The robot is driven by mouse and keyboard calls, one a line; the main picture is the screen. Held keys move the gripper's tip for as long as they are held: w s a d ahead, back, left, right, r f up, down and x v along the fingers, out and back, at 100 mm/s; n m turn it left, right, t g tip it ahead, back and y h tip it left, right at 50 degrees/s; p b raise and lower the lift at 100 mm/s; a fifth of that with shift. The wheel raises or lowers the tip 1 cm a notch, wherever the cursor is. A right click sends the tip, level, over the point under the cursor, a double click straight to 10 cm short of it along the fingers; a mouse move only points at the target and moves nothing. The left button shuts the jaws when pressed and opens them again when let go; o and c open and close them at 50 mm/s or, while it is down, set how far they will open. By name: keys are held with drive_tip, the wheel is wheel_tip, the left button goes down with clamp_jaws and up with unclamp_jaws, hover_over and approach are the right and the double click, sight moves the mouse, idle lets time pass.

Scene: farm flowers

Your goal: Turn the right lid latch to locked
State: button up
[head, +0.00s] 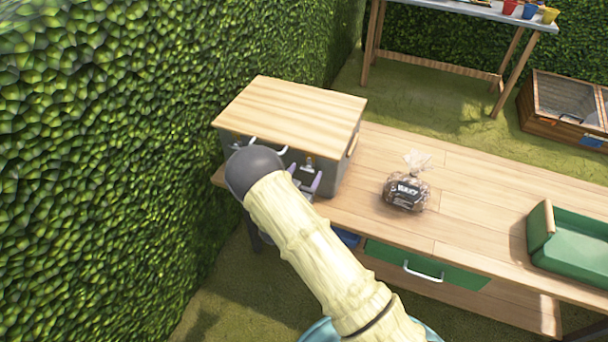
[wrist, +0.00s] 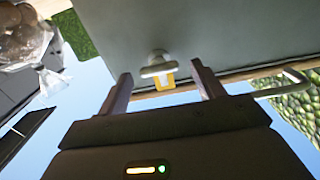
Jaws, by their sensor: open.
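The grey box (head: 335,172) with a pale wooden lid (head: 292,103) stands at the left end of the bench, lid down. The right latch (head: 308,163) is on its front face, partly hidden by my arm. In the wrist view, which looks upside down, the latch (wrist: 158,66) is a pale knob with a crosswise bar beside a yellow-edged plate (wrist: 166,82). My gripper (wrist: 165,86) is open, one finger to each side of the latch, with gaps between. Its fingers (head: 305,181) also show in the head view, close to the box front. Contact cannot be seen.
A white handle (head: 268,146) is on the box front, left of the latch. A bag of bulbs (head: 405,188) and a green tray (head: 570,246) sit on the bench (head: 470,195) to the right. A hedge (head: 130,150) rises close on the left.

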drive_tip(key=b+v, duration=0.1)
drive_tip(key=v, duration=1.6)
drive_tip(key=w+d+r+g+y, duration=0.6)
drive_tip(key=w+d+r+g, duration=0.1)
drive_tip(key=d+g, duration=0.1)
drive_tip(key=s+d+r+n+g, duration=0.2)
drive_tip(key=s+d+r+g, duration=0.15)
drive_tip(key=s+d, duration=0.45)
drive_tip(key=s+d+r+n+g, duration=0.2)
drive_tip(key=s+d+r+g, duration=0.15)
drive_tip(key=s+d, duration=0.45)
wheel_tip(320, 180, up, 15)
drive_tip(key=s+p, duration=0.1)
drive_tip(key=p, duration=1.3)
drive_tip(key=shift+s+t, duration=0.2)
drive_tip(key=shift+t, duration=0.1)
